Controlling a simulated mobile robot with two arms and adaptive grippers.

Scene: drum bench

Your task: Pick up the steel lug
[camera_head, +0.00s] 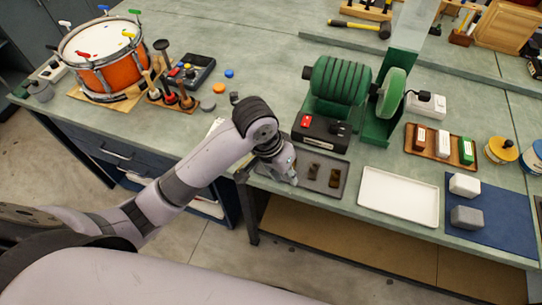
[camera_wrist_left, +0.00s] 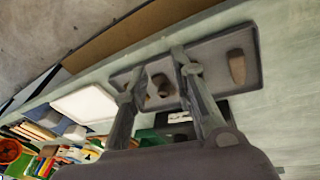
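My left gripper (camera_head: 284,172) is over the left end of a dark grey tray (camera_head: 326,197) at the bench's front edge. In the left wrist view its two fingers (camera_wrist_left: 158,76) are spread apart with nothing held between them. Two small lugs lie on the tray in the head view, a dark one (camera_head: 313,170) and a brownish one (camera_head: 335,178). In the left wrist view a brownish elongated piece (camera_wrist_left: 236,67) lies near the tray's right end, and a darker piece (camera_wrist_left: 162,86) shows between the fingers. I cannot tell which is steel. My right gripper is out of view.
A green-drum machine (camera_head: 340,80) with a black switch box (camera_head: 320,132) stands behind the tray. An empty white tray (camera_head: 398,196) and a blue mat (camera_head: 490,220) with two blocks lie to the right. An orange drum (camera_head: 112,75) stands far left.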

